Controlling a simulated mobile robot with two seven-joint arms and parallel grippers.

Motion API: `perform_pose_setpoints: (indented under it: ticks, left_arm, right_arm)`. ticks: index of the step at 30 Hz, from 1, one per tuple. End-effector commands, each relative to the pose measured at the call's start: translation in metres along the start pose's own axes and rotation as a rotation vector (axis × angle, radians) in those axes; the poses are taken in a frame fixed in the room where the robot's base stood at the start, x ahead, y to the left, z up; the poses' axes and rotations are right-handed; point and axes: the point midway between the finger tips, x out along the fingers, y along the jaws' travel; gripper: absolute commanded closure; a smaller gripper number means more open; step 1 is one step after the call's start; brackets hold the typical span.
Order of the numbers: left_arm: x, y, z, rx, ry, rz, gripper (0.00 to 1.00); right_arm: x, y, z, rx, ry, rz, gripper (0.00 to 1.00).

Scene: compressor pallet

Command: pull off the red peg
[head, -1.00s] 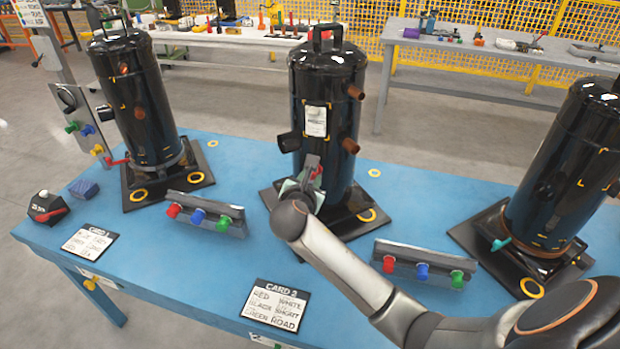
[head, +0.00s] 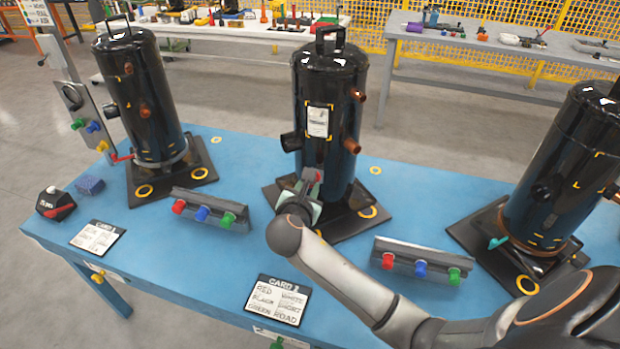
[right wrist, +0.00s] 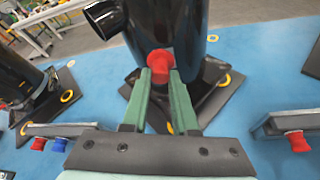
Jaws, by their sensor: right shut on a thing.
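The middle black compressor (head: 330,95) stands upright on its dark base plate on the blue table. The red peg (head: 312,174) is low on its front side. In the right wrist view the red peg (right wrist: 160,62) sits between the tips of my two green fingers, against the dark compressor body. My right gripper (head: 308,186) is shut on the red peg; the same gripper (right wrist: 160,78) fills the lower middle of the wrist view. The fingers hide part of the peg, and I cannot tell whether it is still seated. My left gripper is not in view.
Racks with red, blue and green pegs stand left (head: 208,213) and right (head: 420,258) of my right arm. Other black compressors stand at left (head: 140,90) and right (head: 570,165). A card (head: 285,298) lies at the front edge.

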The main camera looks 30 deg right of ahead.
Motion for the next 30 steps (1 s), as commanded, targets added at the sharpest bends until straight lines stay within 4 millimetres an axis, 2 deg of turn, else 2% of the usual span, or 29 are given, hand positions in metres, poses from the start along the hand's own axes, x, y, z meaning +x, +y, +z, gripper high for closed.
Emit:
perform_pose_setpoints:
  ticks: [16, 27, 30]
  left_arm:
    - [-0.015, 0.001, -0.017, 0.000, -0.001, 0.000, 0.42]
    - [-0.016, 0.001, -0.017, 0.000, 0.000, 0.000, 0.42]
    - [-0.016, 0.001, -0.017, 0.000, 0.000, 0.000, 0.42]
  right_arm:
    - [-0.025, 0.000, -0.009, -0.001, 0.000, 0.000, 1.00]
    - [-0.027, 0.000, -0.011, 0.000, -0.001, 0.001, 1.00]
    - [-0.028, 0.005, -0.003, -0.001, -0.002, 0.013, 1.00]
